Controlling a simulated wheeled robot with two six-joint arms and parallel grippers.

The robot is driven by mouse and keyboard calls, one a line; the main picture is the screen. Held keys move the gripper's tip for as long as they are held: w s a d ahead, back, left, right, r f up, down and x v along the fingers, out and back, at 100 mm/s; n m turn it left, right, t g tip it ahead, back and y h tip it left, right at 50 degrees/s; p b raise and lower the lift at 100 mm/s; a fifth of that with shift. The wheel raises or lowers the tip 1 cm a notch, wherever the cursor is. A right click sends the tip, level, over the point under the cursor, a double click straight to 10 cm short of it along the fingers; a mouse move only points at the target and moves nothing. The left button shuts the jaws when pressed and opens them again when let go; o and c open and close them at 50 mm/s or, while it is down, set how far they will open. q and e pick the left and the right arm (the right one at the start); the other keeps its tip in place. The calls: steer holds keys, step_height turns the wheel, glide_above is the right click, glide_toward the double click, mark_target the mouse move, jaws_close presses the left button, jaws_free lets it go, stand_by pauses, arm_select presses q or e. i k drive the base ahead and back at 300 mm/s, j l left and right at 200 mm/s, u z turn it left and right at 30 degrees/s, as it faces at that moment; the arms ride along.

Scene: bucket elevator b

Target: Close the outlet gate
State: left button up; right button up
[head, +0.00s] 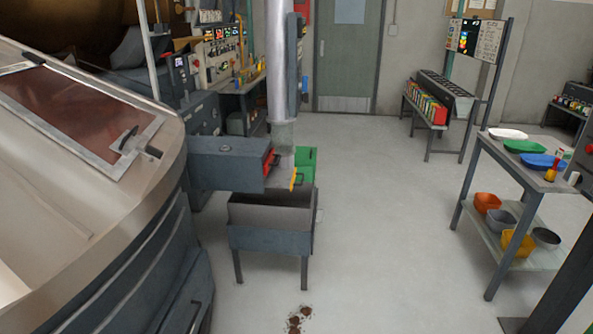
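A tall metal pipe (279,70) comes down to an outlet chute (281,168) above an open dark bin (270,213) on legs. A red part (269,162), which may be the outlet gate or its handle, shows at the right end of a blue-grey housing (226,163). A yellow-edged part (293,179) shows at the chute's right side. I cannot tell from here how far the gate is open. Neither of my grippers is in view.
A large metal drum-like machine (95,150) fills the left side. A green container (306,163) stands behind the bin. A shelf cart (520,175) with bowls and plates stands at the right. Brown spills (297,320) lie on the floor; the middle floor is clear.

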mark_target(276, 177)
steer(key=i+l+u, duration=0.1)
steer(key=i+l, duration=0.3)
steer(key=i+l+u, duration=0.1)
steer(key=i+l, duration=0.25)
steer(key=l, duration=0.25)
steer(key=u, duration=0.35)
steer(key=i+l+u, duration=0.55)
steer(key=l, duration=0.2)
steer(key=i+l+u, duration=0.25)
steer(key=l, duration=0.25)
